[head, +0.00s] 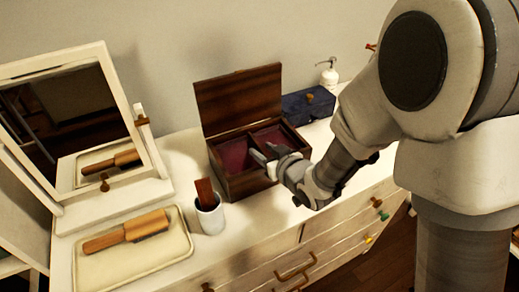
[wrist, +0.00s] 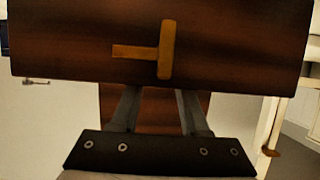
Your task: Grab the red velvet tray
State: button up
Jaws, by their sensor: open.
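An open dark wooden box (head: 240,183) stands on the white dresser top, with its lid (head: 240,97) raised at the back. Red velvet (head: 232,155) lines its left compartment, and the right compartment also looks red inside. I cannot tell whether the red velvet tray is a separate piece. My gripper (head: 262,152) is open, its fingers over or just inside the box near the divider. In the wrist view, a brown wooden panel with a brass-coloured piece (wrist: 165,50) hides the fingertips, and no red velvet shows between the fingers.
A white cup (head: 209,216) with a wooden brush stands left of the box. A hairbrush (head: 125,232) lies on a cream tray by a mirror (head: 70,120). A dark blue box (head: 308,106) and a white pump bottle (head: 328,75) stand to the right.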

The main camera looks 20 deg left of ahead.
aim_at(259, 145)
jog(key=x, duration=0.4)
jog(key=shift+w+r, duration=0.15)
jog(key=shift+w, duration=0.05)
jog(key=shift+c, duration=0.2)
grip_shut()
dwell(1.0)
